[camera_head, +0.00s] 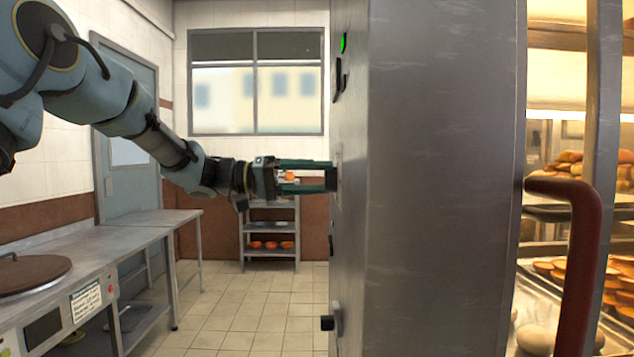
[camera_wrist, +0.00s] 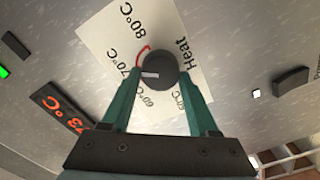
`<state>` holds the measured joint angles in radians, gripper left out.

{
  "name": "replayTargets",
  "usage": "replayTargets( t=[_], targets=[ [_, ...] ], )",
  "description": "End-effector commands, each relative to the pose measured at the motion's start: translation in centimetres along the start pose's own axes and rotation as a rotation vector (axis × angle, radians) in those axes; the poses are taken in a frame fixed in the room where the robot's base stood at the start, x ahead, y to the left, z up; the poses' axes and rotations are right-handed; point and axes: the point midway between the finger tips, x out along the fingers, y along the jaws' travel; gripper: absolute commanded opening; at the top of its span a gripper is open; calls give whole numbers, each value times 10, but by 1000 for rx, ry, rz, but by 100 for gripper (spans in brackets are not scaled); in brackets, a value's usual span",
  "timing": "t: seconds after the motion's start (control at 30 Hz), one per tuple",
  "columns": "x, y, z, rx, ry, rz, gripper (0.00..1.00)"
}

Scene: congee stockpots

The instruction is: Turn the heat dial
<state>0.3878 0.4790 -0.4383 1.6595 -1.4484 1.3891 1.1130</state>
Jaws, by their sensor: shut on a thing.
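The heat dial (camera_wrist: 162,66) is a dark round knob on a white label in the wrist view. Its pale pointer mark faces left, towards the 60 to 70°C markings. The label (camera_wrist: 118,28) carries temperatures up to 80°C, the word Heat and a red curved arrow. My gripper (camera_wrist: 160,78) has its two green fingers on either side of the dial and is shut on it. A display (camera_wrist: 62,108) reads 73 °C in red. In the head view my gripper (camera_head: 332,177) reaches the steel cabinet's (camera_head: 430,180) side panel; the dial is not clearly visible there.
A green light (camera_wrist: 8,72) and a dark switch (camera_wrist: 291,79) flank the dial. A red handle (camera_head: 576,250) stands out beside shelves of bread at the right. A steel counter (camera_head: 110,245) with a brown lid (camera_head: 30,273) is at the left. The tiled floor (camera_head: 225,310) between is clear.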

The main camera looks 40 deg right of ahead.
Motion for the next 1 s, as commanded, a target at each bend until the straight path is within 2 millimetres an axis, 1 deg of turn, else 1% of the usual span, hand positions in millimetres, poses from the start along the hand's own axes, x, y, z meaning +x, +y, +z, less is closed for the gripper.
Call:
replayTargets(
  t=[0.23,0.67,0.7,0.93,1.0],
  targets=[
    [0,-1,0,-56,1,-1,5],
    [0,-1,0,-63,2,-1,5],
    [0,-1,0,-63,2,-1,62],
    [0,0,0,-63,1,-1,88],
    [0,0,0,-63,1,-1,90]
  ],
)
